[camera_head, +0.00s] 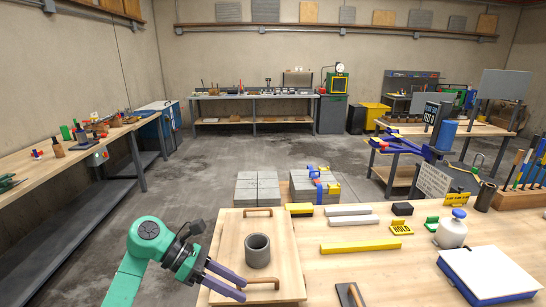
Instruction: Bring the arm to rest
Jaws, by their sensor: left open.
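My left arm (148,240), green with dark joints, comes in from the lower left. Its left gripper (243,284) has two purple fingers and is open and empty. The fingers point right over the near left part of a wooden board with handles (229,241). A grey hollow cylinder (258,252) stands upright on that board, just beyond the fingers and apart from them as far as I can tell. My right gripper is not in view.
Concrete floor lies open to the left.

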